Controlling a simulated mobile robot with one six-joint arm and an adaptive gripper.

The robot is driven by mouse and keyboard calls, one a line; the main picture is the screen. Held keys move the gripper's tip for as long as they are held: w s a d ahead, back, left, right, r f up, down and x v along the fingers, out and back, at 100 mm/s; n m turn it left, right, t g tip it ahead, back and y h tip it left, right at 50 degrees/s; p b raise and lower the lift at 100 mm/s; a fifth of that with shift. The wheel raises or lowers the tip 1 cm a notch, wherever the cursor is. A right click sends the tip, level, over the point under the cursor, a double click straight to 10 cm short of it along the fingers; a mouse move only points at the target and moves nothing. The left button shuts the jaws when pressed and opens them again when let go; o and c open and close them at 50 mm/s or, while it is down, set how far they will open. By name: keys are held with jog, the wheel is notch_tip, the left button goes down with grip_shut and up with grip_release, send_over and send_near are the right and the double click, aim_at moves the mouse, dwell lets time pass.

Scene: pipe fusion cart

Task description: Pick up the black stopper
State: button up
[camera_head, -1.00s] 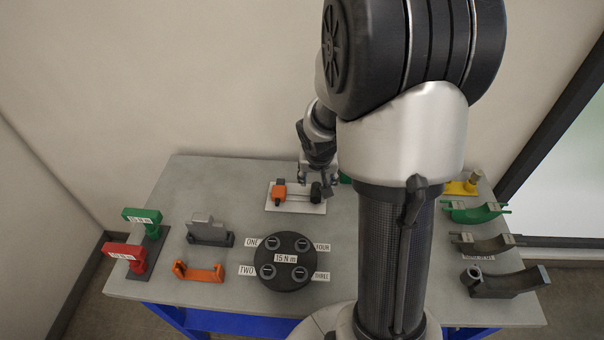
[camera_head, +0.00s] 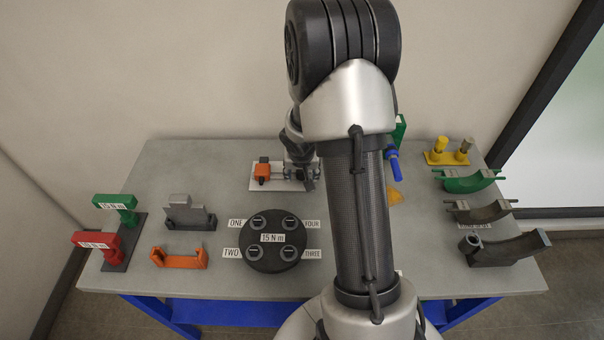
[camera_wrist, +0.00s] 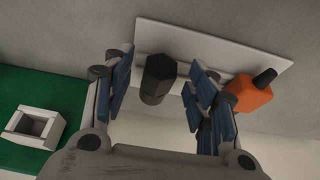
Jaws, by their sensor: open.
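The black stopper (camera_wrist: 159,80) has a dark hexagonal head and shows between my fingers in the wrist view. It is at a white plate (camera_wrist: 215,42) that also carries an orange block (camera_wrist: 248,94) with a dark knob. My gripper (camera_wrist: 160,68) is open, with blue-padded fingers on either side of the stopper. I cannot see clear contact. In the head view my gripper (camera_head: 301,172) is low over the right part of the white plate (camera_head: 285,187), right of the orange block. There the stopper is hard to tell from my dark fingers.
A black round holder (camera_head: 272,262) labelled 15 N m stands in front of the plate. A green base with a white square socket (camera_wrist: 35,125) is at left in the wrist view. Green, grey and dark curved pieces line the table's right side. My arm hides part of the table.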

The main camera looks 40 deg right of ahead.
jog(key=shift+w+d+f, duration=0.2)
jog(key=shift+f, duration=0.3)
jog(key=shift+r, duration=0.1)
jog(key=shift+c, duration=0.4)
jog(key=c, duration=1)
jog(key=shift+c, duration=0.2)
